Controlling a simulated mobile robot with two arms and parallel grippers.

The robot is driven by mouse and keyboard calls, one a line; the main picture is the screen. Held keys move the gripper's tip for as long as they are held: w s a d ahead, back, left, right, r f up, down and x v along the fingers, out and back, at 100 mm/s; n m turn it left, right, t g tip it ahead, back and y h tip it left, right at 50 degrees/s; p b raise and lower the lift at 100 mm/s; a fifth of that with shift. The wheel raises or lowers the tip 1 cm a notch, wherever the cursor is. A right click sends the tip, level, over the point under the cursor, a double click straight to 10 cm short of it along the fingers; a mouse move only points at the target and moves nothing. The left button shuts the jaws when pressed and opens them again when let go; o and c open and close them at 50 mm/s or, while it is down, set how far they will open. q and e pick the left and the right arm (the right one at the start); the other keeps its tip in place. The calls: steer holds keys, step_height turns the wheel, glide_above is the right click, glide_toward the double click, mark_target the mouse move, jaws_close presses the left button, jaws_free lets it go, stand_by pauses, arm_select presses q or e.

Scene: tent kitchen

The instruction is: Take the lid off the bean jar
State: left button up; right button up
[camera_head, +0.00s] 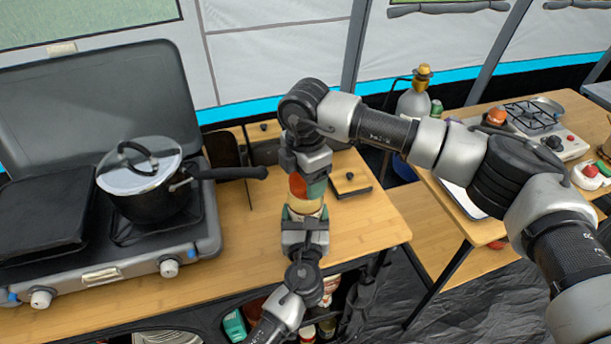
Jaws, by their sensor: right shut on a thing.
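The bean jar (305,206) is upright in the middle of the view, above the wooden counter, with a cream body and an orange-red top part. My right gripper (306,180) comes down from above and is shut on that top part, which appears to be the lid (297,186). My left gripper (304,216) comes up from below, with its fingers on either side of the jar's lower body, and looks shut on it. The fingers hide much of the jar, and I cannot tell whether the lid is apart from the body.
A black pot (155,200) with a glass lid sits on the camping stove (110,262) at left, its handle reaching toward the jar. The counter's (365,222) right front is clear. A lower side table (440,215) stands at right.

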steer(key=n, duration=1.3)
steer(key=shift+n, duration=0.4)
steer(key=n, duration=0.6)
steer(key=shift+n, duration=0.4)
steer(key=n, duration=0.6)
steer(key=shift+r+n, duration=0.1)
steer(key=shift+n, duration=0.2)
steer(key=n, duration=0.8)
steer(key=shift+n, duration=0.4)
steer(key=n, duration=1)
steer(key=shift+n, duration=0.3)
